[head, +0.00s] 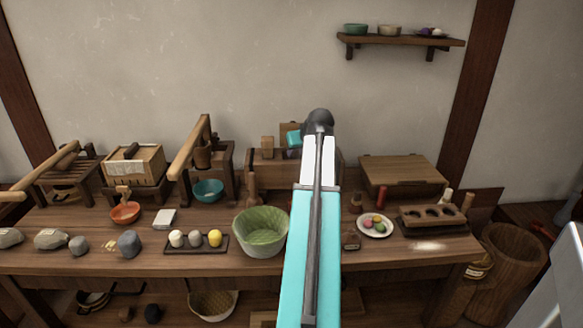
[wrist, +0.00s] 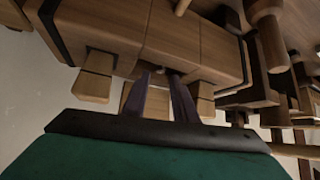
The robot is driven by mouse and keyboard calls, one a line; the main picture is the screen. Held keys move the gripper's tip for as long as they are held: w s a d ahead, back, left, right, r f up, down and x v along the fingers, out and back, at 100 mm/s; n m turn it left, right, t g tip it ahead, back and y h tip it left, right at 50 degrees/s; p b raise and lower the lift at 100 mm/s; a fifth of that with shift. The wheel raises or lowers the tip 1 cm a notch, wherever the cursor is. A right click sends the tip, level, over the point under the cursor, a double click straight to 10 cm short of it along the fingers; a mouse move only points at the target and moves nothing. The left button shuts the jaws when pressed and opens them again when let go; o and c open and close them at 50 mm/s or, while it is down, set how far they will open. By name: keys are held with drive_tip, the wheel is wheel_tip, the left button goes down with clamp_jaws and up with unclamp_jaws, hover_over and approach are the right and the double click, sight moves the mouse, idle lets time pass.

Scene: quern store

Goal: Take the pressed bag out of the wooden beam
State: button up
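The wooden beam (head: 266,172) stands at the back of the bench in the head view, partly behind my arm. In the wrist view the beam (wrist: 115,22) fills the top, with pale wooden wedges (wrist: 93,82) sticking out of it. My gripper (wrist: 161,75) points at the beam, its two dark fingers apart with wood showing between them. The fingertips are close to the beam's middle; I cannot tell whether they touch it. I cannot make out the pressed bag in either view; it may be hidden inside the beam.
Left of the beam stand a lever press with a teal bowl (head: 208,191) and a boxed press (head: 134,166). A green ribbed bowl (head: 261,232) sits in front. A wooden box (head: 402,173) and a plate of sweets (head: 375,226) lie to the right.

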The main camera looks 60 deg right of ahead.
drive_tip(key=shift+x, duration=2.35)
clamp_jaws()
